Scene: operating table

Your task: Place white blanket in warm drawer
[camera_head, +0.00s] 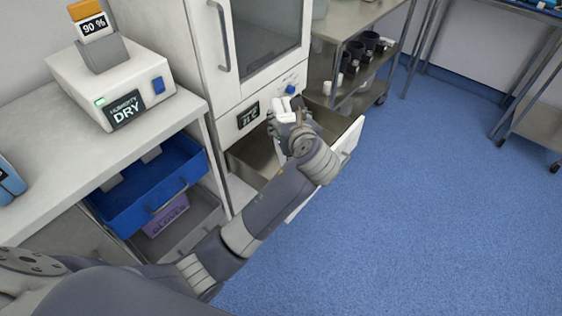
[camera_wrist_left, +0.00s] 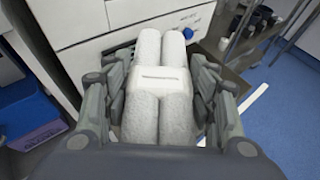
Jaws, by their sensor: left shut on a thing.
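The white blanket (camera_wrist_left: 157,95) is a double roll with a paper band, seen in the left wrist view between my left gripper's fingers. My left gripper (camera_wrist_left: 160,85) is shut on it. In the head view a small part of the white blanket (camera_head: 281,110) shows beyond my left gripper (camera_head: 290,125). The gripper holds it over the open warm drawer (camera_head: 338,135), below a cabinet panel with a temperature display (camera_head: 248,115). My arm hides much of the drawer's inside. My right gripper is not in view.
A blue drawer (camera_head: 150,190) stands open at left, above a purple bin (camera_head: 170,215). A humidity device (camera_head: 115,85) sits on the counter. A metal cart (camera_head: 350,70) with dark cups stands behind the drawer. The blue floor (camera_head: 430,220) at right is clear.

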